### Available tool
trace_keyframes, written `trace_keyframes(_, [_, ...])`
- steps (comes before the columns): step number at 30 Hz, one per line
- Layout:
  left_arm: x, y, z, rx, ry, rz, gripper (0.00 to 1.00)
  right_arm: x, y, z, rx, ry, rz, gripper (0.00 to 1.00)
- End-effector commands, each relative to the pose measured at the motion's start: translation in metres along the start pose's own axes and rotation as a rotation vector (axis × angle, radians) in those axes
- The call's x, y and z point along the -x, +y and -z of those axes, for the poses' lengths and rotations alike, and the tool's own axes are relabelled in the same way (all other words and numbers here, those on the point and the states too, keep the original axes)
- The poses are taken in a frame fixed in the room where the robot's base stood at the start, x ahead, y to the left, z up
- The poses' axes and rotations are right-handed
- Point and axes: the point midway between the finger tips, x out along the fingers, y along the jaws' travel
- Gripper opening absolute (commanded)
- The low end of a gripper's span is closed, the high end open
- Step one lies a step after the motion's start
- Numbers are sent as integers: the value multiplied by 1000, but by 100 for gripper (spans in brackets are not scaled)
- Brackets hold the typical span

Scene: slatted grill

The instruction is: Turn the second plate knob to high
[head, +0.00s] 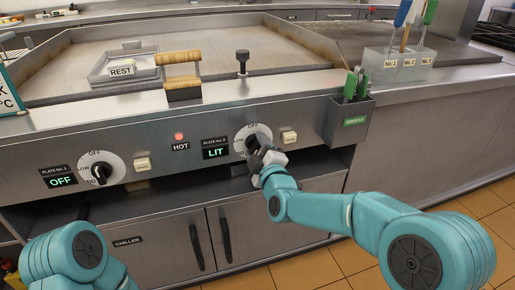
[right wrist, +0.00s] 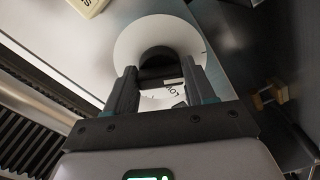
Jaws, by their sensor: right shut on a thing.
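The second plate knob is a black knob on a white round dial (head: 242,137), right of the plate no. 2 display (head: 215,149), which reads LIT. My right gripper (head: 260,150) is at this knob and hides much of it and part of its markings. In the right wrist view the black knob (right wrist: 158,57) lies between the two fingers of my right gripper (right wrist: 161,88), shut on it. The first plate knob (head: 100,172) is at the left, next to a display (head: 62,181) reading OFF. My left gripper is out of view.
A red lamp (head: 179,137) glows above the HOT label. Cream switches (head: 289,138) sit beside the dials. A green-labelled holder (head: 348,122) hangs right of the second dial. A wooden-handled press (head: 181,75) and a REST tray (head: 122,70) stand above. An open shelf runs below the panel.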

Motion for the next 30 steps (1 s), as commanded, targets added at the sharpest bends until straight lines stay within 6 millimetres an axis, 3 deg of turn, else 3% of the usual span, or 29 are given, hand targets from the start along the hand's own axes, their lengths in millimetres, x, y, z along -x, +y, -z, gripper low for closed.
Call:
trace_keyframes(10, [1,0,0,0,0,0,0,0,-2,-2,124,-3,5,24])
trace_keyframes(26, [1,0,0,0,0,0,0,0,-2,-2,143,-4,5,24])
trace_keyframes(27, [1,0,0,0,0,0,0,0,-2,-2,143,-4,5,67])
trace_keyframes(28, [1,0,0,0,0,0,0,0,-2,-2,143,-3,4,77])
trace_keyframes(30, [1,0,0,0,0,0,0,0,-1,-2,143,-3,3,77])
